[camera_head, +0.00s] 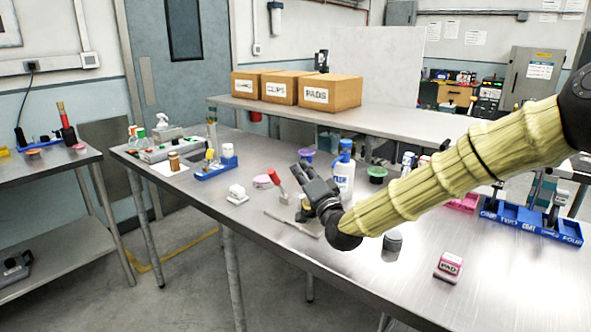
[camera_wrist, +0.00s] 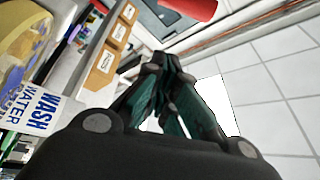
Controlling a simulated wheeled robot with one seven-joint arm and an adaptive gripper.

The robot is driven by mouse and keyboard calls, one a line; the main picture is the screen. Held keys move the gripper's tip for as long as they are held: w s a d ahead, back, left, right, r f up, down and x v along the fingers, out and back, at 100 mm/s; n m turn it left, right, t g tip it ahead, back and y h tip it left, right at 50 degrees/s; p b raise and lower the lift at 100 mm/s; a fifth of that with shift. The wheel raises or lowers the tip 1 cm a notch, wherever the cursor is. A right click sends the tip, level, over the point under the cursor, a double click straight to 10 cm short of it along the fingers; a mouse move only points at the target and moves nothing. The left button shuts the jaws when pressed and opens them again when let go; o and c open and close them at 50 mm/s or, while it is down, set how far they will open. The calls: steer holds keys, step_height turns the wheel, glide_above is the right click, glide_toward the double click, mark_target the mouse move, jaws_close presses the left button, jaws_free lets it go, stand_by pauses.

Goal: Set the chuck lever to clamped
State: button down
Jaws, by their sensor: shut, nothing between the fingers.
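The chuck lever has a red handle (camera_head: 273,177) on a thin metal stem, leaning up and to the left. Its base sits on a flat plate (camera_head: 280,216) on the metal bench and is partly hidden behind my gripper. My gripper (camera_head: 303,170) is just to the right of the handle, its fingers pointing up and left. The fingers look shut and empty. In the wrist view a red cylinder, likely the handle (camera_wrist: 188,8), shows at the top edge, beyond my fingertips (camera_wrist: 160,62). I cannot tell whether the gripper touches the lever.
A white wash bottle (camera_head: 343,178) stands close behind my gripper; its label also shows in the wrist view (camera_wrist: 35,112). A small white block (camera_head: 237,194) is left of the lever. A grey cup (camera_head: 392,241) and a pink pad box (camera_head: 449,266) stand right. The front bench is fairly clear.

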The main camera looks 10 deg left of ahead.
steer(key=v, duration=0.7)
steer(key=shift+s+b, duration=0.25)
steer(key=shift+b, duration=0.1)
steer(key=shift+d, duration=0.1)
